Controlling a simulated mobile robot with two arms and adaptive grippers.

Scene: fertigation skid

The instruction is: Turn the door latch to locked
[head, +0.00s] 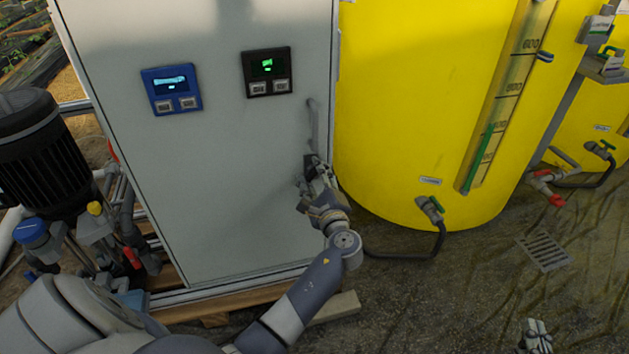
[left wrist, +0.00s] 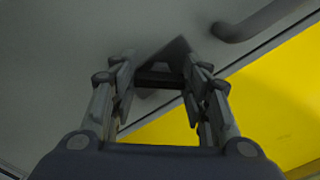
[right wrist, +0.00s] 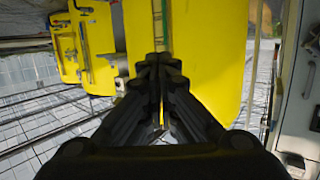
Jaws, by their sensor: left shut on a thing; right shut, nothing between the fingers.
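The door latch (left wrist: 160,78) is a small dark piece on the pale grey cabinet door (head: 225,190), low near its right edge. My left gripper (head: 316,174) is at the door just below the vertical grey handle (head: 313,125). In the left wrist view my left gripper (left wrist: 161,80) has a finger on each side of the latch and is shut on it. In the head view the gripper mostly hides the latch, so its exact angle is hard to tell. My right gripper (head: 537,334) is shut and empty at the lower right; its fingers meet in the right wrist view (right wrist: 160,65).
A blue display (head: 171,88) and a black display (head: 267,71) sit on the upper door. A yellow tank (head: 415,110) with a valve and hose (head: 435,240) stands close right of the cabinet. A black pump motor (head: 40,150) and pipes are left.

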